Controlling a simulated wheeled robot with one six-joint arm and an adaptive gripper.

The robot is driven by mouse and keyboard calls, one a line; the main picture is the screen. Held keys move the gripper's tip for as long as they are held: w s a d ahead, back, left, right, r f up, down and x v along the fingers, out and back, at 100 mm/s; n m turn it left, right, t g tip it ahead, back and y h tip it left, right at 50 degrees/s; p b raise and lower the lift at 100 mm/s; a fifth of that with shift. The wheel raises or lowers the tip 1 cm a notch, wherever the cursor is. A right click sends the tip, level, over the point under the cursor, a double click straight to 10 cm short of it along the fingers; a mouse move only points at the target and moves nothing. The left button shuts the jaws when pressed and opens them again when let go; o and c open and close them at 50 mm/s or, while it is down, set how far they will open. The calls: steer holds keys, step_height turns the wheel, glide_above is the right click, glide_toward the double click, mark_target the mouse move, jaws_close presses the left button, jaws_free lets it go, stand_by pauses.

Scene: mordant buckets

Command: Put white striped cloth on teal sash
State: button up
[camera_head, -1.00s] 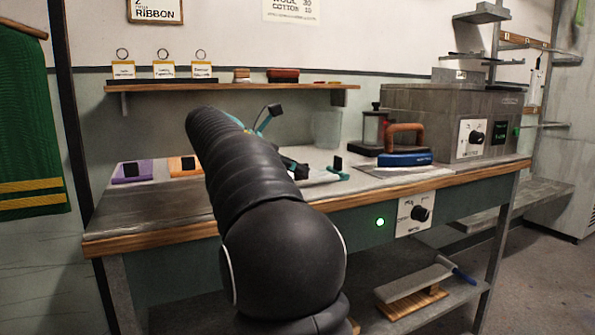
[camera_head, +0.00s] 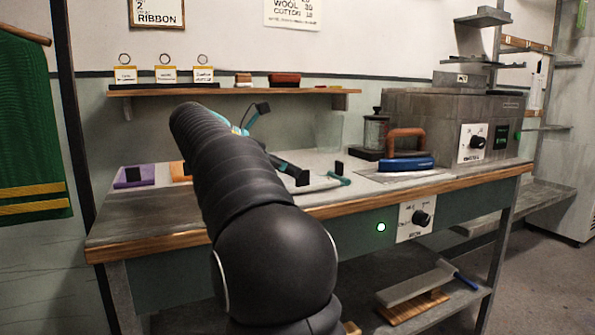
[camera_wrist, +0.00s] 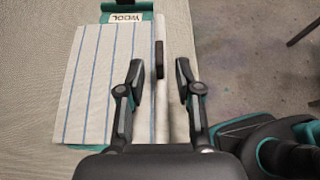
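The white cloth with blue stripes (camera_wrist: 95,85) lies flat in the wrist view. Teal material (camera_wrist: 148,6) shows past its far edge beside a WOOL label (camera_wrist: 127,20), and a little teal shows at its near left corner. How the cloth and teal overlap is hard to tell. A black upright tab (camera_wrist: 159,58) stands near the cloth's right edge. My gripper (camera_wrist: 160,75) is open, its fingers apart on either side of the tab's line, with nothing visibly clamped. In the head view my arm hides most of the gripper and cloth.
A purple piece (camera_head: 134,176) and an orange piece (camera_head: 180,171) lie at the workbench's left. A blue iron-like tool (camera_head: 406,163) and a glass jar (camera_head: 376,131) stand to the right. A shelf (camera_head: 230,90) runs along the wall behind. The front left of the bench (camera_head: 140,222) is clear.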

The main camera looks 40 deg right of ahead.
steer(key=p+v, duration=0.1)
steer(key=v, duration=0.7)
steer(key=shift+a+p, duration=0.2)
steer(key=shift+p, duration=0.15)
steer(key=shift+r, duration=0.1)
